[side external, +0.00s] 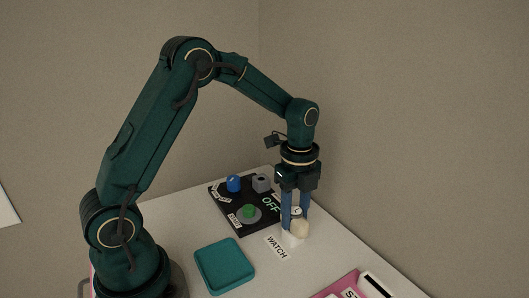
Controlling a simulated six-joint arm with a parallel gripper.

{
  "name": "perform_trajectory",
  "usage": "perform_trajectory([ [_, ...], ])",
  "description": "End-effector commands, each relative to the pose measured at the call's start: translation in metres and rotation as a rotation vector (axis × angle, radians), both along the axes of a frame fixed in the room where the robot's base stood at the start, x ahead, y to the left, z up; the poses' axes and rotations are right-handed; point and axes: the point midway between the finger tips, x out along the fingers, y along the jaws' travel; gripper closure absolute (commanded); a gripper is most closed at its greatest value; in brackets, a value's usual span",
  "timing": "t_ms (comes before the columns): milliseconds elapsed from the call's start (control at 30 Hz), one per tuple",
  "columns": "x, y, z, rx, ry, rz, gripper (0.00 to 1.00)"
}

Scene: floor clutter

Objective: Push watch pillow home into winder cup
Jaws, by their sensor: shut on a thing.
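My gripper (296,220) points straight down at the right of the table, its two blue fingers shut on the watch pillow. The watch pillow (299,229) is a small cream, rounded piece at the fingertips. A pale, round watch face seems to show between the fingers just above it. The winder cup (290,240) looks like a small white block directly below, behind the WATCH label. The fingers and the pillow hide much of the cup. I cannot tell how deep the pillow sits in it.
A black panel (226,207) marked OFF, with a blue knob (233,183), a grey block (261,183) and a green button (249,211), lies left of my gripper. A teal tray (224,266) lies in front. A WATCH label (276,248) and a pink item (344,283) are nearby.

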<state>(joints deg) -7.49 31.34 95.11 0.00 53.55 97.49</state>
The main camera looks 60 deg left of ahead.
Motion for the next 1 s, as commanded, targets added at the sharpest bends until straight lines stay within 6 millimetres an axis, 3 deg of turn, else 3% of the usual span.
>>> perform_trajectory([
  [1000, 0.0, 0.0, 0.012, 0.0, -0.001, 0.0, 1.0],
])
